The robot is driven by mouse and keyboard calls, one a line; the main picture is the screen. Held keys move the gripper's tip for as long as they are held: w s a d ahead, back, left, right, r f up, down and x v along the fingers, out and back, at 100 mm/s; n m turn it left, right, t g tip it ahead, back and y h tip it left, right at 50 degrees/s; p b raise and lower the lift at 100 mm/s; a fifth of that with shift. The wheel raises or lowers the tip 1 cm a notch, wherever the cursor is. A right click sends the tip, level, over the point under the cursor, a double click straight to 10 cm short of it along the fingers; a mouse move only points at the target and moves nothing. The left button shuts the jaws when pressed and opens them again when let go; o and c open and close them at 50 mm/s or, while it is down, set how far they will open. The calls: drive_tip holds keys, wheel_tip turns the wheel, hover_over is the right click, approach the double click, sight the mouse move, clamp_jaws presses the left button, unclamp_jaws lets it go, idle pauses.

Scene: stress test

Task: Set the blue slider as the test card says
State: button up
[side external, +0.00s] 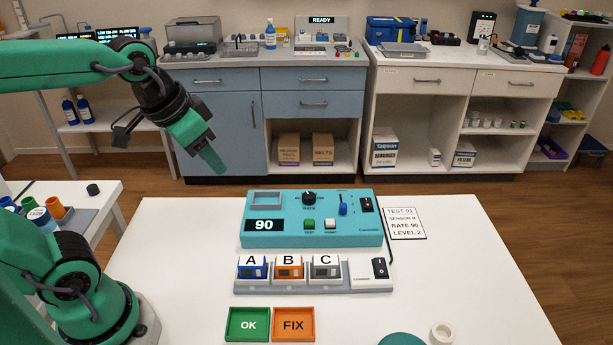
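The blue slider (343,208) is a small knob in a vertical slot on the turquoise control box (312,238). Its level marks are too small to read. The test card (406,234) lies on the table right of the box and reads TEST 01, SENSOR B, RATE 90, LEVEL 2. The box's display (264,226) shows 90. My gripper (216,164) is up in the air, left of the box in the picture, apart from the slider. Its green jaw points down and right; the gap between the fingers is not visible.
The box also has a black dial (309,198), green and white buttons and a black switch (366,204). In front stands a charger rack (315,287) with units A, B and C. Green OK (248,324) and orange FIX (294,324) trays lie nearer. The table's right side is mostly clear.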

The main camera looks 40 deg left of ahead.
drive_tip(key=w+d+m+g, duration=0.1)
drive_tip(key=w+d+m, duration=0.1)
drive_tip(key=w, duration=0.6)
drive_tip(key=m+g, duration=0.4)
drive_tip(key=m, duration=0.2)
approach(344, 205)
drive_tip(key=shift+s+a+f, duration=0.15)
drive_tip(key=shift+s+a, duration=0.1)
drive_tip(key=shift+s, duration=0.15)
drive_tip(key=shift+w+d+f, duration=0.2)
drive_tip(key=shift+w+f, duration=0.05)
drive_tip(key=shift+f, duration=0.2)
drive_tip(key=shift+f, duration=0.1)
drive_tip(key=shift+f, duration=3.8)
clamp_jaws()
